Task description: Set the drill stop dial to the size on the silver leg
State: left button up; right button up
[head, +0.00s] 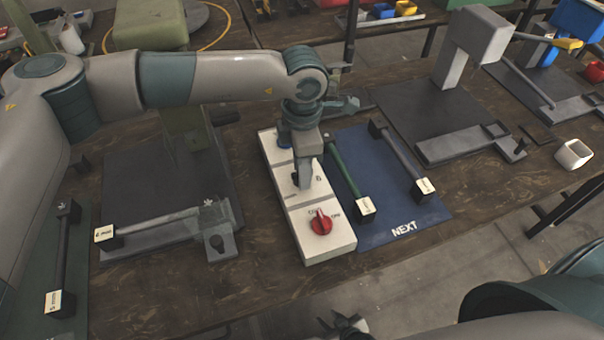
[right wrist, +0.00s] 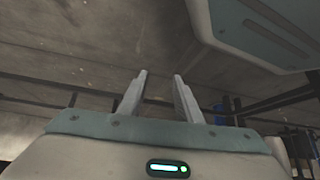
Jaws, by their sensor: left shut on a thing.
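A white control box (head: 325,238) stands in the middle of the bench, with a red knob (head: 320,222) on its near part. My left gripper (head: 303,182) points down onto the middle part of the box and is shut on the dial there. The gripper hides most of the dial; a printed mark shows beside it. The silver leg (head: 160,222) lies in the left press fixture. Its white end tag (head: 104,234) is too small to read surely. My right gripper (head: 345,325) is at the bottom edge, away from the bench things. In the right wrist view it (right wrist: 160,95) is open and empty.
A blue mat (head: 404,231) marked NEXT holds a green leg (head: 342,170) and a dark grey leg (head: 402,160). Another dark leg (head: 62,250) lies on a green mat at left. Presses stand on both sides. A white cup (head: 574,154) is at right.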

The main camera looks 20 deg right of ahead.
pick_arm(q)
jog(key=shift+m+b, duration=0.4)
jog(key=shift+b, duration=0.1)
pick_arm(e)
jog(key=shift+s+d+f+g+h, duration=0.3)
jog(key=shift+s+d+f+g, duration=0.2)
jog(key=shift+d+f+g, duration=0.15)
pick_arm(q)
jog(key=o, duration=1.1)
jog(key=shift+w+r, duration=0.1)
jog(key=shift+r, duration=0.75)
notch_tip(320, 180, up, 16)
jog(key=b, duration=0.3)
jog(key=shift+f, duration=0.1)
pick_arm(e)
jog(key=s+d+f+g, duration=0.2)
jog(key=d, duration=0.1)
jog(key=shift+s+h, duration=0.3)
